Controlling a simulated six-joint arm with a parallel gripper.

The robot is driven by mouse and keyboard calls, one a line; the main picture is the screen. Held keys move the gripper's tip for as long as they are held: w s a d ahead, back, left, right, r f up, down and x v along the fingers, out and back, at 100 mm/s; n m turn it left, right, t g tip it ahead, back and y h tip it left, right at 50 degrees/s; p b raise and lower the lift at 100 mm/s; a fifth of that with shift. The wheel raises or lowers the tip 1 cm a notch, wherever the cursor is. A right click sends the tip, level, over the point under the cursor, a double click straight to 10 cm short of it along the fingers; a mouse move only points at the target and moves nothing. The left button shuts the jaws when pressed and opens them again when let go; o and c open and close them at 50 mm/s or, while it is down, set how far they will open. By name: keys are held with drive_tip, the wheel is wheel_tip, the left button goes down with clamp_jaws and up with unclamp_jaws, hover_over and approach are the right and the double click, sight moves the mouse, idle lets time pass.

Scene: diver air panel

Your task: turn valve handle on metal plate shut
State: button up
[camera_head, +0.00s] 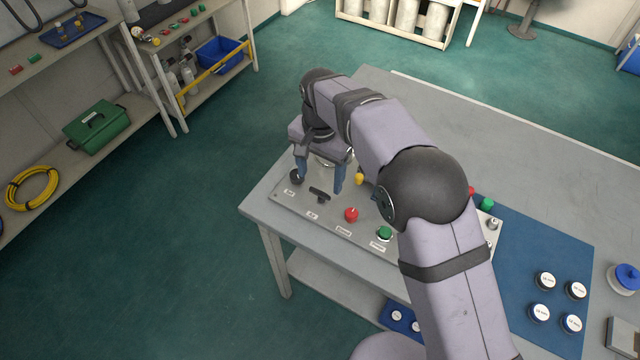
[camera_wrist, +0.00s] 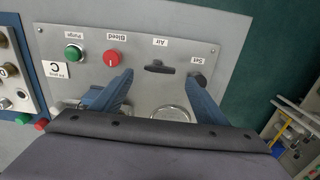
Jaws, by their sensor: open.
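The metal plate (camera_head: 333,228) lies on the grey table; it also shows in the wrist view (camera_wrist: 215,50). The valve handle (camera_head: 319,194), a black bar by the "Air" label, stands on the plate; in the wrist view the handle (camera_wrist: 159,67) lies roughly across the picture. My gripper (camera_head: 318,181) is open and empty above the plate. In the wrist view its blue fingers (camera_wrist: 160,76) point toward the handle, one towards each side. I see no contact with the handle. One fingertip appears close to the black "Set" knob (camera_wrist: 197,79).
A red knob (camera_head: 351,215) and a green button (camera_head: 384,233) sit along the plate's front edge. A yellow part (camera_head: 359,179) and a round gauge (camera_wrist: 172,113) are near my gripper. A blue mat (camera_head: 560,250) with several white-topped round pieces lies right. Open floor lies left.

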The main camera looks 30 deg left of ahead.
drive_tip(key=shift+r, duration=1.35)
drive_tip(key=shift+w+d, duration=0.15)
drive_tip(key=shift+d, duration=0.1)
drive_tip(key=w+d+r, duration=0.1)
drive_tip(key=w+d, duration=0.2)
drive_tip(key=d, duration=2.1)
drive_tip(key=s+d+f, duration=0.1)
drive_tip(key=s+d, duration=0.6)
drive_tip(key=d, duration=0.1)
drive_tip(key=s+d+f, duration=0.2)
drive_tip(key=s+d, duration=0.6)
drive_tip(key=d, duration=0.1)
drive_tip(key=shift+d+f, duration=0.25)
drive_tip(key=shift+d, duration=0.05)
